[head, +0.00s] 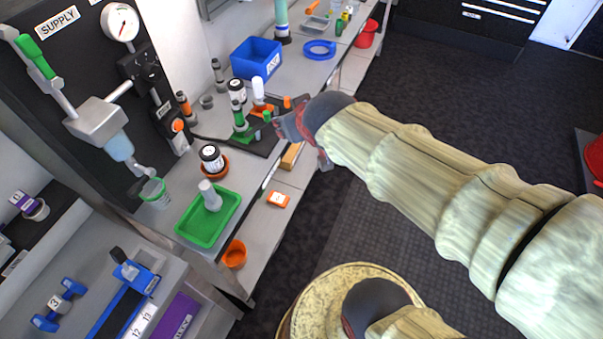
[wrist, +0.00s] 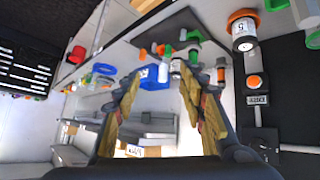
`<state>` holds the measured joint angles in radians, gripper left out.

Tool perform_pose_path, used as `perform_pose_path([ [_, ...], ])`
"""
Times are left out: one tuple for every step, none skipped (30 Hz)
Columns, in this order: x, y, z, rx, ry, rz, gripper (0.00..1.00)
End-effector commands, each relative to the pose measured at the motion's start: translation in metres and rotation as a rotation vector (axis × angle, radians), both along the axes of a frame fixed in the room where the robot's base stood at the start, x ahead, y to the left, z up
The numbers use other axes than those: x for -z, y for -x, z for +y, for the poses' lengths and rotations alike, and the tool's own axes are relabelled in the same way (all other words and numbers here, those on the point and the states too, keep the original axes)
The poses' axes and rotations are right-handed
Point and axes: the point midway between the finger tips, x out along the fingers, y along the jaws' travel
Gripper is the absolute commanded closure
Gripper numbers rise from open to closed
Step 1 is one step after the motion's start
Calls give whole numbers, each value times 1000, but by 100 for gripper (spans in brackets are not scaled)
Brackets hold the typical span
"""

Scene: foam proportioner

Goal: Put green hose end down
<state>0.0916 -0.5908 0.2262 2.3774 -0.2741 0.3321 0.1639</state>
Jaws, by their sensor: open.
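A green hose end (head: 240,124), with a dark upper part, stands upright on the black mat (head: 207,146) on the bench. Green parts (wrist: 193,57) also show in the wrist view, just beyond the right fingertip; I cannot tell for sure which is the hose end. My gripper (wrist: 160,72) is open, with nothing visible between its worn yellowish fingers. In the head view my gripper (head: 279,122) is at the right edge of the mat, right of the green hose end. Its fingertips are partly hidden there, so I cannot tell whether they touch anything.
An orange-based white bottle (head: 258,88) stands close to the green hose end. A black-and-white jar (head: 211,157), a green tray (head: 184,232) and a blue bin (head: 243,66) are also on the bench. The supply panel (head: 78,75) rises at the left.

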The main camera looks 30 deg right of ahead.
Motion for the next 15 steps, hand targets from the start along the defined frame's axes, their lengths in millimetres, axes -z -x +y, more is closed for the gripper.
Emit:
perform_pose_path([
  [-6,25,9,2,-18,41,59],
  [-5,40,14,2,-32,74,59],
  [-6,60,22,-2,-50,114,59],
  [-5,73,27,-8,-63,144,59],
  [-5,86,33,-14,-76,171,59],
  [-4,102,40,-25,-92,204,59],
  [-3,112,45,-34,-104,225,59],
  [-3,121,49,-41,-113,243,59],
  [-2,131,54,-51,-124,265,59],
  [-2,137,56,-56,-130,276,59],
  [-2,142,59,-60,-136,286,59],
  [-1,146,61,-65,-140,297,59],
  [-1,148,62,-67,-142,303,59],
  [-1,149,62,-69,-143,305,59],
  [0,150,63,-70,-145,307,59],
])
